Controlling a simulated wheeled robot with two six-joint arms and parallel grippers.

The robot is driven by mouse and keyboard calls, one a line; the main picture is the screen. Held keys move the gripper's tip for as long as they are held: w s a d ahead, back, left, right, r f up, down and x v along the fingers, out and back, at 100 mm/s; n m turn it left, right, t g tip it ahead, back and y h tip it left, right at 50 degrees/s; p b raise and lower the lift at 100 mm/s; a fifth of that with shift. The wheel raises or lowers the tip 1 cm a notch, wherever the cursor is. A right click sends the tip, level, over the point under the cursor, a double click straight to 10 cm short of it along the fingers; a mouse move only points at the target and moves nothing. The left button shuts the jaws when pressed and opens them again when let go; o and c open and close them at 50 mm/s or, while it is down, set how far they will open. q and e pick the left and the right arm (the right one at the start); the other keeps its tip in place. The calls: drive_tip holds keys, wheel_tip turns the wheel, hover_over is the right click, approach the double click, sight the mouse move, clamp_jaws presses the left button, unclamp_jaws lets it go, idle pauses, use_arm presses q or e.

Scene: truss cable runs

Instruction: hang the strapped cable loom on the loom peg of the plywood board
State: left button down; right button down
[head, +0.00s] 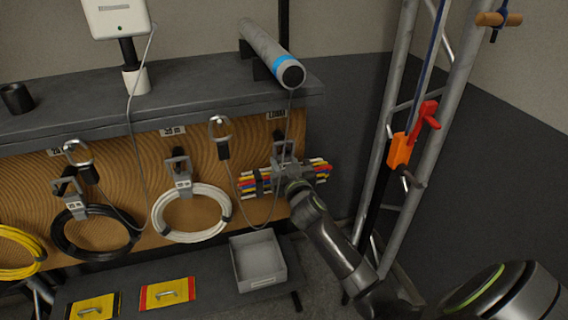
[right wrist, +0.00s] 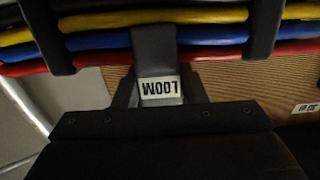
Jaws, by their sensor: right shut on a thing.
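The strapped cable loom (head: 314,172) is a short bundle of red, yellow, blue, white and black cables with dark straps. It lies level against the right end of the plywood board (head: 232,150), below a small label. A grey hanger loop (head: 284,150) rises from its middle at the peg spot; I cannot tell whether it is around the peg, which is hidden. My right gripper (head: 290,184) is shut on the loom's grey tab, marked LOOM, which shows upside down between the fingers in the right wrist view (right wrist: 160,88). My left gripper is not in view.
White (head: 160,222), black (head: 70,245) and yellow (head: 20,272) cable coils hang to the left on the board. A grey bin (head: 258,262) stands on the lower shelf. A metal truss (head: 398,110) with an orange-red clamp (head: 402,150) stands close on the right.

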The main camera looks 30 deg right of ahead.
drive_tip(key=c, duration=0.8)
unclamp_jaws()
drive_tip(key=shift+s+f, duration=0.1)
drive_tip(key=shift+f, duration=0.15)
drive_tip(key=b+v, duration=0.1)
drive_tip(key=v, duration=1.6)
wheel_tip(320, 180, down, 16)
drive_tip(key=n+g, duration=0.1)
drive_tip(key=g, duration=0.3)
drive_tip(key=s+f+g+y+p, duration=0.15)
drive_tip(key=s+f, duration=0.35)
drive_tip(key=f, duration=0.5)
drive_tip(key=s+f+g, duration=0.3)
drive_tip(key=s+f, duration=0.1)
drive_tip(key=f, duration=0.6)
drive_tip(key=s+f+g, duration=0.2)
drive_tip(key=s+f, duration=0.3)
drive_tip(key=s, duration=0.5)
drive_tip(key=s+f+g+y+p, duration=0.1)
drive_tip(key=s+f+g, duration=0.2)
drive_tip(key=s+f, duration=0.3)
drive_tip(key=s+a+f+n+g, duration=0.1)
drive_tip(key=s+f+g, duration=0.2)
drive_tip(key=s, duration=1.1)
wheel_tip(320, 180, down, 3)
drive_tip(key=shift+s+r+y+p, duration=0.15)
drive_tip(key=shift+y+p, duration=0.1)
drive_tip(key=shift+p, duration=0.1)
